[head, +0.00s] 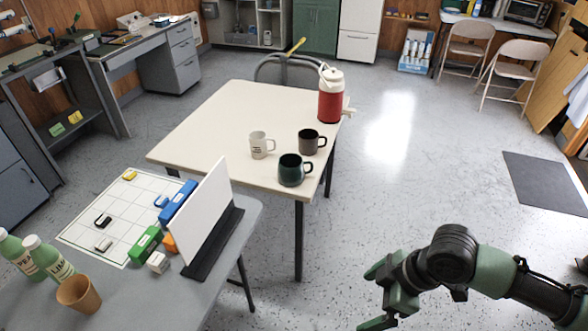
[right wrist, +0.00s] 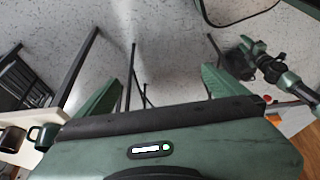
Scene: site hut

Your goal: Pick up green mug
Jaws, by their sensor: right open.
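The green mug (head: 291,171) stands upright near the front right corner of the cream table (head: 205,125), its handle to the right. In the right wrist view the dark green mug (right wrist: 45,134) shows at the left edge. My right gripper (head: 368,298) is open and empty, over the floor to the right of the table and well apart from the mug. Its spread fingers (right wrist: 172,82) show in the right wrist view with nothing between them. My left arm shows small at the right of that view; its jaws are unclear.
A dark grey mug (head: 308,143) stands just behind the green one, and a white mug (head: 258,146) to its left. A red and white jug (head: 331,95) stands farther back. A white board (head: 208,215) stands upright on the grey table (head: 140,290). Floor right of the cream table is clear.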

